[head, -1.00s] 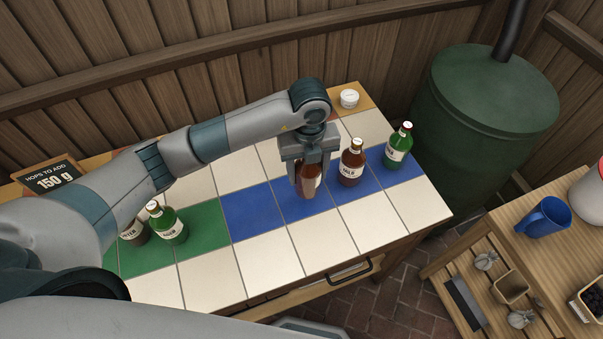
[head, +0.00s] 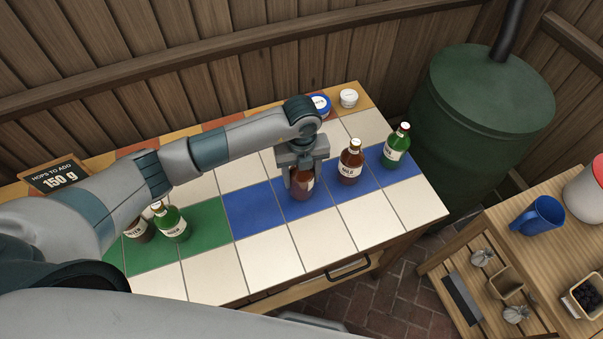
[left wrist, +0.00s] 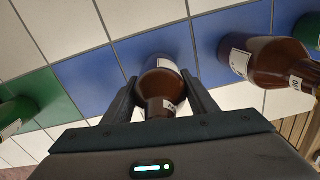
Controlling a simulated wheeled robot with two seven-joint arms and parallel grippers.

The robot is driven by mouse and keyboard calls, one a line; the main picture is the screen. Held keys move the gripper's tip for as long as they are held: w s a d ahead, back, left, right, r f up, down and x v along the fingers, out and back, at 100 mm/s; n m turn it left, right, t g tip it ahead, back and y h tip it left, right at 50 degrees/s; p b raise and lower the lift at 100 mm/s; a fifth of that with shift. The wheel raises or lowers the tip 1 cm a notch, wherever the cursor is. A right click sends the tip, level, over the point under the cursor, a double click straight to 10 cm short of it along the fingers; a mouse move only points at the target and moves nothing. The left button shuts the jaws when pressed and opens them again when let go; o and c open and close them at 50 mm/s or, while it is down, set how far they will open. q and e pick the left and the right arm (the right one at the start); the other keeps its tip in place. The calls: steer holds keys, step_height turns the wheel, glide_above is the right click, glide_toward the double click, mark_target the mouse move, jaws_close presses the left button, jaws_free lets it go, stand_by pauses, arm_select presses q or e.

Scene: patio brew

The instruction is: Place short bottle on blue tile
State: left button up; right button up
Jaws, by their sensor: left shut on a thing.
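My left gripper (head: 302,176) is shut on a brown short bottle (head: 302,186) with a pale label. The bottle is upright over the second blue tile from the left in the blue row (head: 255,213). Its base looks at or very near the tile; I cannot tell if it touches. In the left wrist view the brown bottle (left wrist: 160,88) sits between the two fingers, with blue tile (left wrist: 95,82) behind it. A second brown bottle (head: 350,163) and a green bottle (head: 396,148) stand on the blue tiles to the right. My right gripper is not in view.
A green bottle (head: 171,224) and a dark bottle (head: 139,231) stand on the green tiles at left. A blue-lidded jar (head: 319,104) and a white jar (head: 348,98) stand at the back edge. The white front tiles (head: 270,254) are clear.

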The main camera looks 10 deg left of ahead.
arm_select(q)
steer(key=shift+f, duration=0.15)
steer(key=shift+f, duration=0.1)
steer(key=o, duration=1.5)
steer(key=shift+r, duration=0.4)
step_height(320, 180, up, 10)
steer(key=b, duration=0.3)
steer(key=shift+r, duration=0.7)
